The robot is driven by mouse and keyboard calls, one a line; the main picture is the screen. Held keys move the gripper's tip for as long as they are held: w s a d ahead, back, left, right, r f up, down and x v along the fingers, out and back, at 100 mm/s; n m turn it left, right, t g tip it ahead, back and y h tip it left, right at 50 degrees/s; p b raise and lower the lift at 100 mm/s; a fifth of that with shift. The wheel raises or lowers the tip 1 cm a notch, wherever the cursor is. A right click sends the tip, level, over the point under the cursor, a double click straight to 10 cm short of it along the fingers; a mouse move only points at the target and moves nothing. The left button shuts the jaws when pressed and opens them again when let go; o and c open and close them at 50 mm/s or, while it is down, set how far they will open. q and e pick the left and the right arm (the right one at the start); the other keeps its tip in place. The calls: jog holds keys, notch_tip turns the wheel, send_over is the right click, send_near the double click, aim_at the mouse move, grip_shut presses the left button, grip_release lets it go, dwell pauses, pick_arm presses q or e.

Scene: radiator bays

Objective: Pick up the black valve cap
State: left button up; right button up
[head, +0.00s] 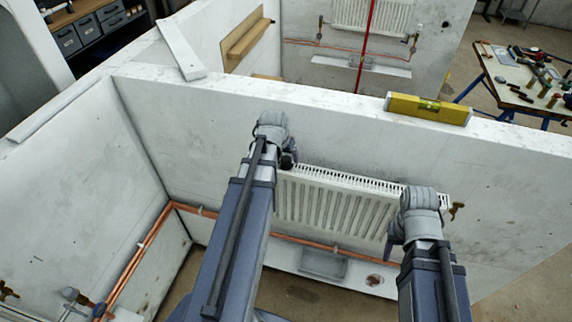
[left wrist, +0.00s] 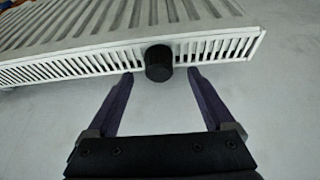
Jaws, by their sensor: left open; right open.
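The black valve cap (left wrist: 159,63) is a short dark cylinder at the radiator's slotted edge in the left wrist view. My left gripper (left wrist: 160,73) is open, its two dark fingers apart on either side of the cap. The fingertips reach about level with the cap, and I see a gap on each side. In the head view my left gripper (head: 288,160) is at the upper left end of the white radiator (head: 335,203), and I cannot make out the cap there. My right gripper (head: 392,243) is by the radiator's right end; its fingers are mostly hidden.
A white partition wall (head: 330,120) stands behind the radiator, with a yellow spirit level (head: 428,109) on its top. Copper pipe (head: 290,239) runs below the radiator. A grey box (head: 323,264) is low on the wall. A brass valve (head: 456,210) is at the right.

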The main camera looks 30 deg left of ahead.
aim_at(286, 158)
pick_arm(q)
jog(key=b+x, duration=0.2)
jog(key=x, duration=0.2)
jog(key=shift+w+r+b, duration=0.1)
jog(key=shift+b, duration=0.25)
jog(key=shift+r, duration=0.1)
grip_shut()
jog(key=shift+r, duration=0.1)
dwell(0.3)
